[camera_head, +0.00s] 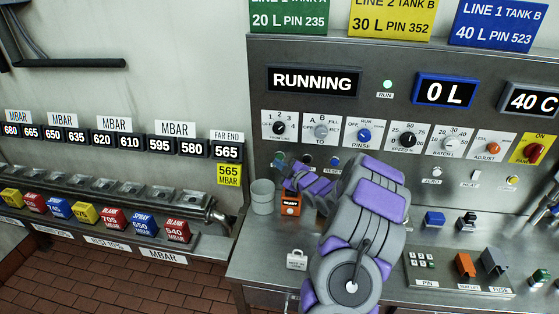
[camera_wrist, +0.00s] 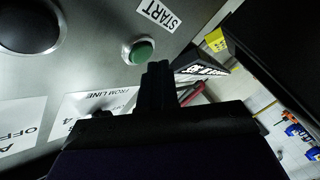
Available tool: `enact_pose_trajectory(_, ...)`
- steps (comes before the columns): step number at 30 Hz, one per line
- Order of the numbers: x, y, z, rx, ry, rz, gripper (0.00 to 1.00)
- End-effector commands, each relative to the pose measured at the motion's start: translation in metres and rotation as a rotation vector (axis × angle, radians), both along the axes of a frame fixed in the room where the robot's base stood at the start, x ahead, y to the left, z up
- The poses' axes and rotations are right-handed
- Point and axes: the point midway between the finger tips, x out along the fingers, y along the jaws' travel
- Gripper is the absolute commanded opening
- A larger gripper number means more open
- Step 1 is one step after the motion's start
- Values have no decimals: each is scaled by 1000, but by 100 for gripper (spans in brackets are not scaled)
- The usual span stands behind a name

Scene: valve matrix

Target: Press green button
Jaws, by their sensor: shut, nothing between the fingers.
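In the wrist view the green button (camera_wrist: 140,52) sits in a pale ring on the grey panel, beside a START label (camera_wrist: 159,13). My gripper (camera_wrist: 158,70) is shut and empty. Its dark fingertips show just below and right of the button in that picture; I cannot tell the exact gap to it. In the head view my purple and grey arm reaches to the lower left of the panel, and my gripper (camera_head: 286,168) is at the row of small buttons under the dials. The green button is hard to make out there, close to the gripper.
The panel (camera_head: 320,52) carries a RUNNING display (camera_head: 313,81), a lit green RUN lamp (camera_head: 388,85) and a row of dials. A large black knob (camera_wrist: 30,22) is near the button. An orange box (camera_head: 290,206) and a grey bucket (camera_head: 263,196) stand on the bench below my gripper.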

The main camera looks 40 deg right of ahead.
Motion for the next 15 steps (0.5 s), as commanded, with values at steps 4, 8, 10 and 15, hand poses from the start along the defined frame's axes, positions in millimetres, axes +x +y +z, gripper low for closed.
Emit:
enact_pose_trajectory(4,-2,2,0,-2,-1,-1,0)
enact_pose_trajectory(8,-2,2,1,-3,-1,0,0)
enact_pose_trajectory(10,-2,2,1,-3,-1,0,0)
enact_pose_trajectory(15,-5,5,1,-4,-3,-1,0)
